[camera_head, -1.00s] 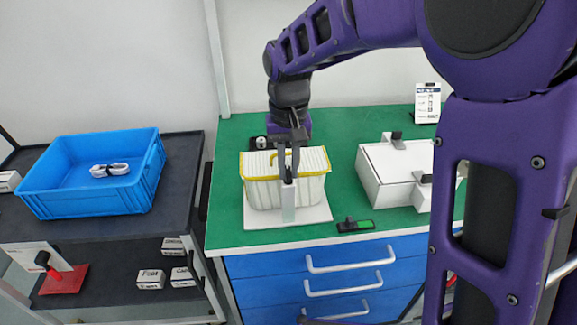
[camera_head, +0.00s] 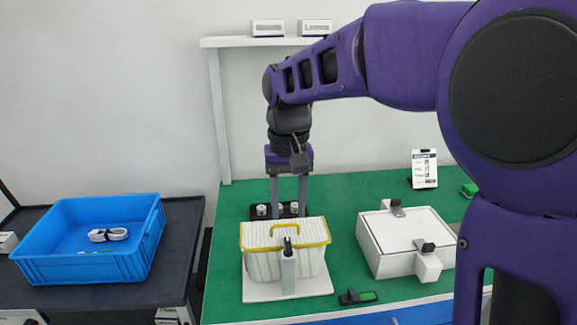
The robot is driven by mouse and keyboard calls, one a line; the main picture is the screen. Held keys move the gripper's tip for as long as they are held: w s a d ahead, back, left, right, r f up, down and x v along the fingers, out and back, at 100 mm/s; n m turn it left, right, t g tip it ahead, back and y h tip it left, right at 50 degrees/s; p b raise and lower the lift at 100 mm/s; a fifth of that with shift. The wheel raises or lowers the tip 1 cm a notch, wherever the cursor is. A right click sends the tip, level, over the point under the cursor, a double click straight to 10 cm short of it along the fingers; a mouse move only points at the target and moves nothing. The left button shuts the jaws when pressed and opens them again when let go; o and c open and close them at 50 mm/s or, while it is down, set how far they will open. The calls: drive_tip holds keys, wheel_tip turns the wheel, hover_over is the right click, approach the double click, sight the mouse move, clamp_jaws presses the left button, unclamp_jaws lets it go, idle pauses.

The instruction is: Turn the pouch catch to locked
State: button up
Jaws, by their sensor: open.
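The pouch (camera_head: 262,262) is a white ribbed container with a yellow rim and yellow handle, on a white base plate (camera_head: 318,289) on the green bench. At its front stands a pale upright post (camera_head: 288,272) with a small dark catch (camera_head: 287,243) at its top. The catch's knob looks upright; I cannot tell whether this is locked. My gripper (camera_head: 289,204) points down, with its two fingers spread and nothing between them. In the picture it is above the pouch's far edge, apart from the catch. Its depth relative to the pouch is hard to judge.
A black holder (camera_head: 262,211) with round pieces is behind the pouch. A white box (camera_head: 405,228) with dark-knobbed catches stands to the right. A blue crate (camera_head: 80,268) holding a white cable is on the left cart.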

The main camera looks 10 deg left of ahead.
wheel_tip(320, 180, up, 8)
drive_tip(key=p, duration=0.1)
drive_tip(key=shift+r, duration=0.25)
